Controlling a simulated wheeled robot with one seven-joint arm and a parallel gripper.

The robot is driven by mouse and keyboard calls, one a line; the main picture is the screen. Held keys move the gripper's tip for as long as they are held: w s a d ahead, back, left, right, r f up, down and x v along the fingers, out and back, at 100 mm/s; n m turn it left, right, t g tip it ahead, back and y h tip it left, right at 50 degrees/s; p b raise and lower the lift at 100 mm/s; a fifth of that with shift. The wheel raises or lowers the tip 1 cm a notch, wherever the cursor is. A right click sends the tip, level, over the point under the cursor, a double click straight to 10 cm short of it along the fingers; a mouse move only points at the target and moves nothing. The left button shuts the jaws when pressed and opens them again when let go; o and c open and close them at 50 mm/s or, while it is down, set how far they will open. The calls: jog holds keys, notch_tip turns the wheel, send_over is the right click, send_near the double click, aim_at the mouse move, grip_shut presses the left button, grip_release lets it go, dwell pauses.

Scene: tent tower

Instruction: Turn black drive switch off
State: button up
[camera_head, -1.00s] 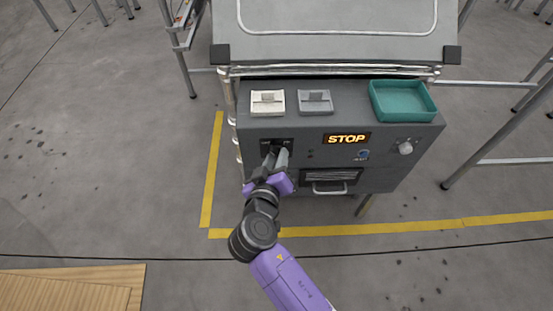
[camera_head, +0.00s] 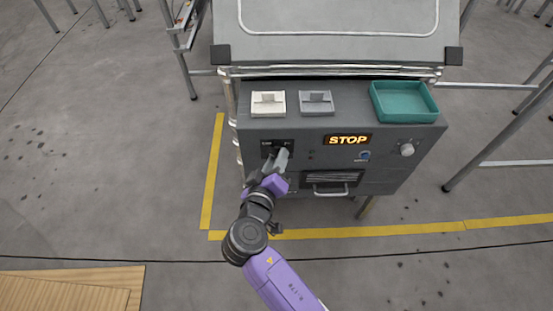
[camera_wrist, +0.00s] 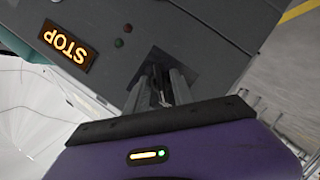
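The black drive switch sits on a dark switch plate (camera_head: 267,150) with small white labels, at the left of the grey cabinet's front. My gripper (camera_head: 281,157) is at this plate, and its fingers cover most of it. In the wrist view, my gripper (camera_wrist: 165,85) reaches to the dark plate (camera_wrist: 158,60). Its two fingers show a narrow gap with a small light and dark part between them. I cannot tell whether they grip the switch lever. The lever's position is hidden.
The cabinet front also has a lit STOP sign (camera_head: 348,140), a blue button (camera_head: 364,156), a grey knob (camera_head: 407,149) and a drawer handle (camera_head: 331,191). On top are a white switch block (camera_head: 268,103), a grey block (camera_head: 316,103) and a teal tray (camera_head: 404,116).

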jog(key=p+v, duration=0.1)
jog(key=v, duration=0.7)
jog(key=shift+w+d, duration=0.1)
dwell(0.6)
